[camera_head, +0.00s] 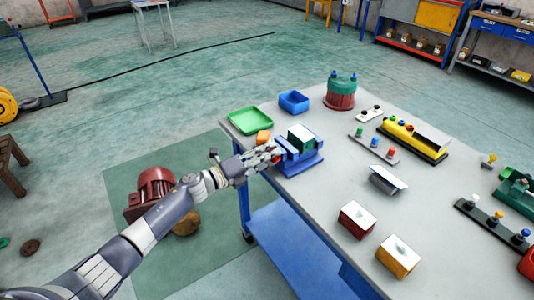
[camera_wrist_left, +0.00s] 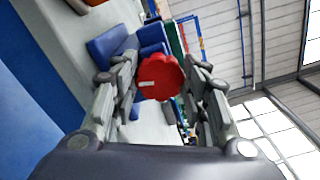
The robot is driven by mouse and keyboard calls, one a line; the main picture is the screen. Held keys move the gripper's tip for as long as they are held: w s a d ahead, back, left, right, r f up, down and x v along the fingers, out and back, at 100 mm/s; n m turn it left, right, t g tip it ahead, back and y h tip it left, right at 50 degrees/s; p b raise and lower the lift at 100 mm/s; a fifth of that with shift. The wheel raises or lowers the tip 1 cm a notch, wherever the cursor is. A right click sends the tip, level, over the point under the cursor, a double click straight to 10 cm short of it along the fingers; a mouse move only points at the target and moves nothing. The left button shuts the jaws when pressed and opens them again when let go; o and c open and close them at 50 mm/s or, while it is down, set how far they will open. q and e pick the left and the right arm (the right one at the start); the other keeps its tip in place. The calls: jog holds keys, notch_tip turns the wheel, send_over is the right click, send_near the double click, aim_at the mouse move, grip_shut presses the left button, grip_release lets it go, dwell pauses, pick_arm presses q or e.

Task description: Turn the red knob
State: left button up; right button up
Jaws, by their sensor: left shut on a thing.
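The red knob (camera_wrist_left: 160,78) is a lobed disc with a pale mark on its face, between the fingers of my left gripper in the left wrist view. In the head view only a small red bit of it shows at my left gripper (camera_head: 268,155), at the near left side of a blue vise-like fixture (camera_head: 301,161). The fixture stands at the table's left edge and holds a dark green block (camera_head: 301,138) with a pale top. My left gripper is shut on the knob, one finger on each side. My right gripper is out of view.
The grey table (camera_head: 330,190) also bears a green tray (camera_head: 250,121), an orange block (camera_head: 263,137), a blue bin (camera_head: 294,102), a red-green round part (camera_head: 341,93), and a yellow fixture (camera_head: 413,140). A dark red motor-like machine (camera_head: 155,187) stands on the floor below my left arm.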

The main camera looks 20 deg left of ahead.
pick_arm(q)
jog(key=shift+n+p, duration=0.3)
jog(key=shift+n, duration=0.8)
jog(key=o, duration=1)
jog(key=shift+o, duration=0.2)
jog(key=v, duration=1.2)
jog(key=shift+a, duration=0.1)
